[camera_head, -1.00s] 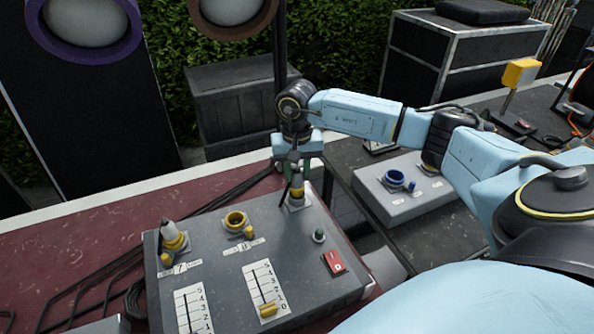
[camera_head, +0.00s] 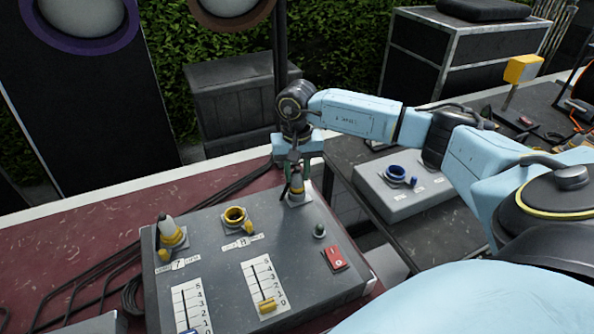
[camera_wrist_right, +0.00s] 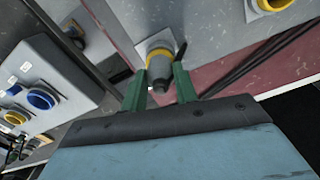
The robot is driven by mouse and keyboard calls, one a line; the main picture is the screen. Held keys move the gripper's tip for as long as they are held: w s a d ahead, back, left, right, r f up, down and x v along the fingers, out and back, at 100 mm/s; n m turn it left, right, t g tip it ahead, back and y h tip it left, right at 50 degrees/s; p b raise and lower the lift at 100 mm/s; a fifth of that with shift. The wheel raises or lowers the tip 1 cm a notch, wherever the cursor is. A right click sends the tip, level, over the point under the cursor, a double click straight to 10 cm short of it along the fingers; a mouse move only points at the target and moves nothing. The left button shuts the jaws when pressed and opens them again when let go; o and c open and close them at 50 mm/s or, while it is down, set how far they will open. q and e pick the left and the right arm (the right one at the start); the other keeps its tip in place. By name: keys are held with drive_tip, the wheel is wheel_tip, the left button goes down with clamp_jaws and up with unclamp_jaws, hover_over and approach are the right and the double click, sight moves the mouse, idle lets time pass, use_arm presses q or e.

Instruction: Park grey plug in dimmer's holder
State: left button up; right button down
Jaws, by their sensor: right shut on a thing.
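The dimmer is a grey box (camera_head: 213,277) with sliders, sockets and a red switch. My right gripper (camera_head: 297,180) is at its back right corner, shut on the grey plug (camera_head: 297,188), which has a yellow band. The plug is upright at the pale square plate of the holder (camera_head: 300,200). How deep it sits cannot be told. In the right wrist view, the green fingers (camera_wrist_right: 159,88) stand either side of the plug's dark rear end, with the plug (camera_wrist_right: 160,62) over the pale plate. My left gripper is not in view.
Another grey and yellow plug (camera_head: 169,233) stands in socket 7. The yellow socket 8 (camera_head: 235,216) is empty. A second grey box (camera_head: 390,200) with a blue socket stands to the right. Black cables (camera_head: 110,265) lie on the red deck at left.

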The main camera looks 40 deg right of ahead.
drive_tip(key=shift+f, duration=0.2)
drive_tip(key=c, duration=1)
unclamp_jaws()
drive_tip(key=shift+o, duration=0.3)
drive_tip(key=shift+o, duration=1.3)
drive_tip(key=shift+r, duration=0.2)
drive_tip(key=shift+r+p, duration=1.4)
drive_tip(key=shift+r, duration=1)
